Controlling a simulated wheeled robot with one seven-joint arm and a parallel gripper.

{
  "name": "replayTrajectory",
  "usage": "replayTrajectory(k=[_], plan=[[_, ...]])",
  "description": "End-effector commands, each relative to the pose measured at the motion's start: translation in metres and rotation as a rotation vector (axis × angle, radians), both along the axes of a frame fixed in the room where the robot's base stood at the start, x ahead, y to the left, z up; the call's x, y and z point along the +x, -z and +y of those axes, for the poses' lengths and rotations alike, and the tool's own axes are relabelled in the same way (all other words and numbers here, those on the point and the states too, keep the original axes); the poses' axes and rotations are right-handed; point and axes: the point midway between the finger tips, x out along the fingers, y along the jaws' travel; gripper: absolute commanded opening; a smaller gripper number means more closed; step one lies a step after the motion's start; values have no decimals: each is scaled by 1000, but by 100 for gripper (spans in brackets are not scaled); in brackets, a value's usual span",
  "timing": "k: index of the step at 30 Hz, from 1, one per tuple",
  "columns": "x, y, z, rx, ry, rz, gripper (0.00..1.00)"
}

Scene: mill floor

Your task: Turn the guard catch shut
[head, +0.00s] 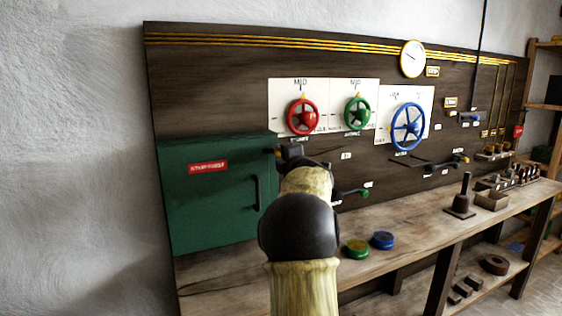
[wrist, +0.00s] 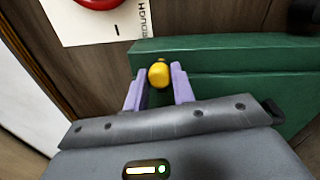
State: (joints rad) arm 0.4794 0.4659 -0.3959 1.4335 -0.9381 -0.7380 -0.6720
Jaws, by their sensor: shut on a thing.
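The green guard (head: 215,215) is a box on the left of the dark panel, with a red label and a dark upright handle. Its face looks closed. In the wrist view its green edge (wrist: 240,60) runs behind my fingers. The yellow knob of the guard catch (wrist: 159,75) sits between my two lilac fingers. My gripper (wrist: 158,71) is shut on this knob. In the head view my gripper (head: 284,152) is at the guard's upper right corner, and my own arm hides part of that area. The catch's exact angle cannot be told.
A red handwheel (head: 303,116), a green handwheel (head: 357,113) and a blue handwheel (head: 407,126) stick out right of the guard. A green-knobbed lever (head: 363,193) is below them. The wooden bench (head: 415,240) holds a green disc (head: 357,248) and a blue disc (head: 382,240).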

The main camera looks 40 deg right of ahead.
Motion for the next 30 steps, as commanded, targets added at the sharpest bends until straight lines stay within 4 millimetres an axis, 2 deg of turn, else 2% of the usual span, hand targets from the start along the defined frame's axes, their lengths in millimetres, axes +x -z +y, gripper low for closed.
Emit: replayTrajectory(k=[15, 16, 18, 19, 30], plan=[[0, 1, 0, -28, -1, 9, 2], [0, 1, 0, -28, -1, 9, 29], [0, 1, 0, -28, -1, 9, 43], [0, 1, 0, -28, -1, 9, 46], [-3, 1, 1, -27, 0, 8, 46]])
